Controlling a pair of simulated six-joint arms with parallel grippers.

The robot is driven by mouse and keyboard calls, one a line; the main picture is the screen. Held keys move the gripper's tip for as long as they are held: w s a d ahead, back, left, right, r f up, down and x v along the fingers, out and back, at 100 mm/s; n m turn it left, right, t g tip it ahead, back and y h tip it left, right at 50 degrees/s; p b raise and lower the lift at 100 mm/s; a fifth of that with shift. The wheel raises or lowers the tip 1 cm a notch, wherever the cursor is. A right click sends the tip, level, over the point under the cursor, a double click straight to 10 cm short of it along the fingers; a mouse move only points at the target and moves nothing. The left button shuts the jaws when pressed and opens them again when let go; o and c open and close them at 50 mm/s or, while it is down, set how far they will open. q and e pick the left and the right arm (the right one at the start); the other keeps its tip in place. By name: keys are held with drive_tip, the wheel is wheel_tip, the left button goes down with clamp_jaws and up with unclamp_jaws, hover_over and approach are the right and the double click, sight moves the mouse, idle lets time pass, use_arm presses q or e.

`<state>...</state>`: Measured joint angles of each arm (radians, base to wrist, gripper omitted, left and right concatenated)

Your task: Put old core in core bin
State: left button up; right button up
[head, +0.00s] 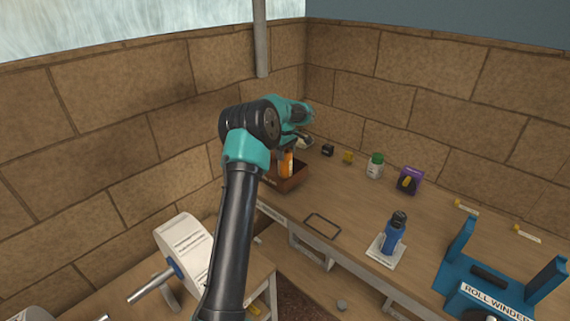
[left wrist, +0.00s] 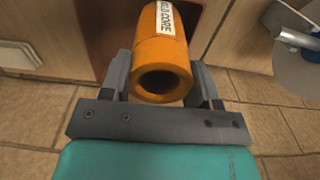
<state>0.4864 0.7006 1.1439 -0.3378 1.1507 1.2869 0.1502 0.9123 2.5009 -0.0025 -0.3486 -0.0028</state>
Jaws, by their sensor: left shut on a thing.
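The old core is an orange tube with a white label. It shows in the head view (head: 286,164) and, close up, in the left wrist view (left wrist: 160,52), its hollow end facing the camera. My left gripper (head: 287,149) is shut on it, one dark finger on each side. In the head view the core hangs upright over a brown open box (head: 292,184), which looks like the core bin, at the bench's left end. I cannot tell whether its lower end is inside the box. My right gripper is out of view.
A black rectangular outline (head: 322,225) and a blue bottle on a white pad (head: 393,236) are on the bench. The blue roll winder (head: 490,285) is at right. A large paper roll (head: 186,250) stands lower left. Small items line the back wall.

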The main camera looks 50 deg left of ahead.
sight(285, 162)
use_arm(q)
drive_tip(key=shift+f, duration=2.45)
drive_tip(key=shift+f, duration=0.15)
drive_tip(key=o, duration=1.2)
wheel_tip(285, 162, up, 12)
drive_tip(key=shift+r, duration=0.15)
